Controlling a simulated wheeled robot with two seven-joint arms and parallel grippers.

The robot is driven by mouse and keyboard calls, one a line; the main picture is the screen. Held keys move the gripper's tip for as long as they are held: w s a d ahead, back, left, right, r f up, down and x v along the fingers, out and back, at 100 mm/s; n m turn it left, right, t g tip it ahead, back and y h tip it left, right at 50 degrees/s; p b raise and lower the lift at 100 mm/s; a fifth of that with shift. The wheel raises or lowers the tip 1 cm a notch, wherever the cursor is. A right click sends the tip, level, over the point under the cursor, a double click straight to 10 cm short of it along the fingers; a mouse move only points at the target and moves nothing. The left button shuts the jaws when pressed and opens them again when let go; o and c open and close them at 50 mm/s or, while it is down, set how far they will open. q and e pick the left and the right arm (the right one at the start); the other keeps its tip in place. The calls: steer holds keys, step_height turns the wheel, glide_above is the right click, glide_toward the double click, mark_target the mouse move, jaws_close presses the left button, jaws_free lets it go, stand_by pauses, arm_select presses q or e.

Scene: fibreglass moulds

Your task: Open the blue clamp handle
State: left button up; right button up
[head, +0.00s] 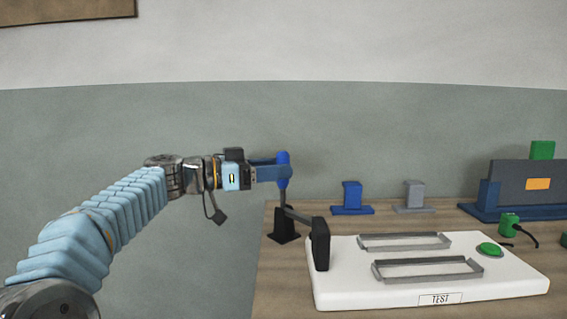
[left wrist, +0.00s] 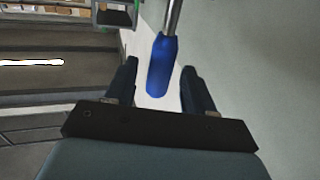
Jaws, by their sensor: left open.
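The blue clamp handle (head: 283,168) stands upright on its lever above the dark clamp base (head: 284,222), at the left end of the table. My left gripper (head: 284,170) reaches in from the left and its fingers are at the handle. In the left wrist view the blue handle (left wrist: 161,66) lies between the two open fingers of the left gripper (left wrist: 158,72), with a gap visible on each side. A metal rod continues from the handle. The clamp's arm runs to a dark upright pad (head: 320,243) at the white board's left edge. My right gripper is not seen.
The white TEST board (head: 350,291) carries two metal brackets and a green button (head: 489,249). A blue block (head: 352,197) and a grey block (head: 414,196) stand behind it. A blue fixture with a grey panel (head: 508,184) stands at the right. Free space lies left of the table.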

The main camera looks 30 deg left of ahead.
arm_select(q)
steer(key=shift+x, duration=1.05)
steer(key=shift+c, duration=0.2)
jaws_close()
